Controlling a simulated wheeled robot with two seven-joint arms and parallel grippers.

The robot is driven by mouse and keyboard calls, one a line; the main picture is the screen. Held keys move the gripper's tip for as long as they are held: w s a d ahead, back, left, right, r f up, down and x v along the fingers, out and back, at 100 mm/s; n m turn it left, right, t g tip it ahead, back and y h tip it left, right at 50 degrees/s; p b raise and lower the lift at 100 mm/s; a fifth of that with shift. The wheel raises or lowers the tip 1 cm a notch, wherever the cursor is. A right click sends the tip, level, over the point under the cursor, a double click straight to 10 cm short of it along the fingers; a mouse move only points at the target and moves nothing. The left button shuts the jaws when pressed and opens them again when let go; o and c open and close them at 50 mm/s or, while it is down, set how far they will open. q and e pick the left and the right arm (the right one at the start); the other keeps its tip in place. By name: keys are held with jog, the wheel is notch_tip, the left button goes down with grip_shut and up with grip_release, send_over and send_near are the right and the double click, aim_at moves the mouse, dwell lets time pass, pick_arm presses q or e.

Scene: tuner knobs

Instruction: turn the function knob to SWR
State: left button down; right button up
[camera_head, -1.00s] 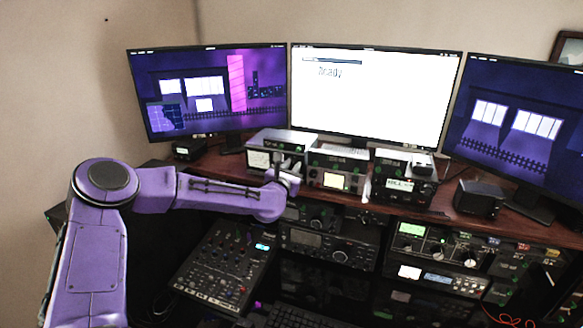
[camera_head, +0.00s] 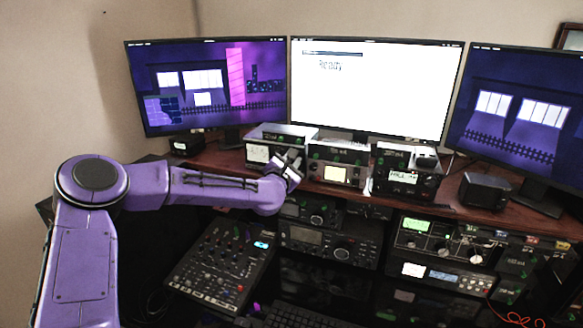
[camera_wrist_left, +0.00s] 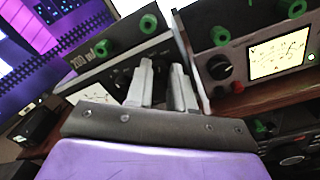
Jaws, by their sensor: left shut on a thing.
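A tuner box (camera_head: 258,154) with a lit white meter stands on the desk shelf below the left and middle monitors. It also shows in the left wrist view (camera_wrist_left: 88,95), with green knobs on it. My left gripper (camera_head: 291,160) is at the right part of its front. In the left wrist view its two grey fingers (camera_wrist_left: 163,80) reach to the dark front panel and are shut on a small knob there. The fingers hide the knob, and its pointer and the SWR mark cannot be read.
A second box (camera_head: 338,168) with a lit yellowish display stands close to the right of the tuner, and a black radio (camera_head: 403,180) beyond it. Monitors (camera_head: 375,90) stand behind. A mixer (camera_head: 222,265) and a stacked radio (camera_head: 330,243) are below the shelf.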

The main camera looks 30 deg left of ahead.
pick_arm(q)
jog(key=shift+m+b, duration=0.7)
jog(key=shift+m, duration=0.9)
jog(key=c, duration=1)
grip_release()
jog(key=b+v, duration=0.2)
jog(key=v, duration=0.8)
jog(key=shift+s+f+b, duration=0.15)
jog(key=shift+s+b, duration=0.1)
jog(key=shift+b, duration=0.15)
